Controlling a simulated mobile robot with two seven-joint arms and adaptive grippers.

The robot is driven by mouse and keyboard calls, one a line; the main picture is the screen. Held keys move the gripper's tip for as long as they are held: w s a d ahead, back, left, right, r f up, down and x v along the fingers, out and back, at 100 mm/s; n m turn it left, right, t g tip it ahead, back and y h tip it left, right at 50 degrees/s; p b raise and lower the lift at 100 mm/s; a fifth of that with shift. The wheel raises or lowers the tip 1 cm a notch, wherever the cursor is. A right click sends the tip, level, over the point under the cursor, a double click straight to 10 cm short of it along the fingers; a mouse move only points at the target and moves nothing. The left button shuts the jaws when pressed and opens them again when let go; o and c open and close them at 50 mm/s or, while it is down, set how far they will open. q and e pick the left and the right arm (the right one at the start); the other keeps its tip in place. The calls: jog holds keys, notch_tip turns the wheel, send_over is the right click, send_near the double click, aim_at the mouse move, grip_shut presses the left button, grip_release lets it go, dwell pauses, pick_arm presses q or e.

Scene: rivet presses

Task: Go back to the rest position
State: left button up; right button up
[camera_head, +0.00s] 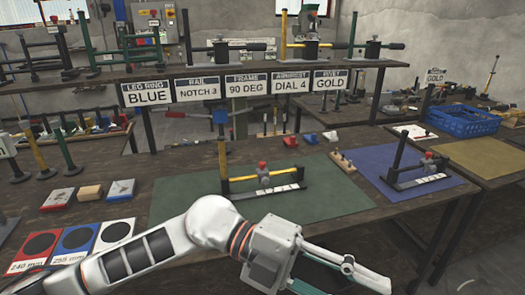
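My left arm comes in from the lower left and reaches across the front of the bench (410,215). My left gripper (345,275) is at the bottom edge, right of the picture's middle, in front of the green mat (180,200). Its lower part is cut off by the frame, so I cannot tell whether it is open or shut. I see nothing held in it. My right gripper is not in view. A frame assembly with a yellow bar (240,178) stands on the green mat, beyond my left arm and apart from it.
A dark frame (400,170) stands on the blue mat (375,160) to the right. A blue crate (462,122) is farther right. Red, blue and white pads (75,240) lie at front left. Signs (245,88) hang from the rear shelf.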

pick_arm(q)
jog(key=w+a+r+n+t+h, duration=0.3)
jog(key=w+a+n+t+h, duration=0.1)
jog(key=w+n+t+h, duration=0.65)
jog(key=w+a+f+n+t+y, duration=0.4)
jog(key=a+f+n+t+y, duration=0.2)
jog(key=f+n+t, duration=0.15)
jog(key=w+a+f+n+t+y, duration=0.4)
jog(key=a+f+n+t+y, duration=0.15)
jog(key=f+n, duration=0.2)
jog(key=s+a+f+n+y, duration=0.1)
jog(key=a+f+n+y, duration=0.25)
jog(key=f, duration=0.35)
jog(key=s+a+f+n+y, duration=0.2)
jog(key=a+f+y, duration=0.25)
jog(key=f, duration=0.35)
jog(key=s+a+f+n+g+y, duration=0.1)
jog(key=s+a+f+g, duration=0.1)
jog(key=s+a+f, duration=0.3)
jog(key=s+a+f+n+g+y, duration=0.1)
jog(key=s+a+f+g+y, duration=0.1)
jog(key=s+a+f, duration=0.3)
jog(key=s+f+g, duration=0.1)
jog(key=s+f, duration=0.2)
jog(key=f, duration=0.4)
jog(key=shift+s+a+n+g, duration=0.15)
jog(key=shift+n+g, duration=0.15)
jog(key=shift+g, duration=0.05)
